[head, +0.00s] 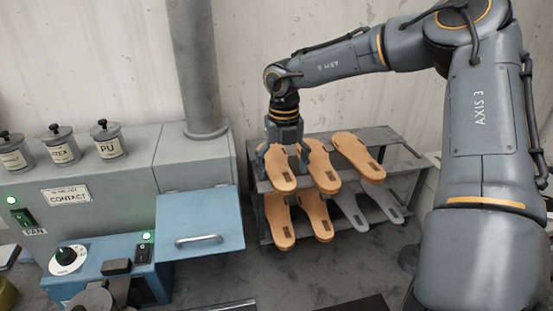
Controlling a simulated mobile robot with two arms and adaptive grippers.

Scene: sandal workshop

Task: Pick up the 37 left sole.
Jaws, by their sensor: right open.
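A grey two-level rack (400,160) holds several soles. Three tan soles lie on its upper level: a left one (281,178), a middle one (324,172) and a right one (358,158). Two tan soles (279,222) (315,215) and a pair of grey soles (366,207) lie on the lower level. I cannot read size marks, so I cannot tell which is the 37 left sole. My right gripper (283,158) points down over the upper-left sole, its open fingers on either side of it. It hides part of that sole.
Left of the rack stands a grey machine (110,200) with a blue handled cover (200,225) and a vertical pipe (198,70). Several labelled pots (107,140) stand on it. A pale wall is close behind the rack.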

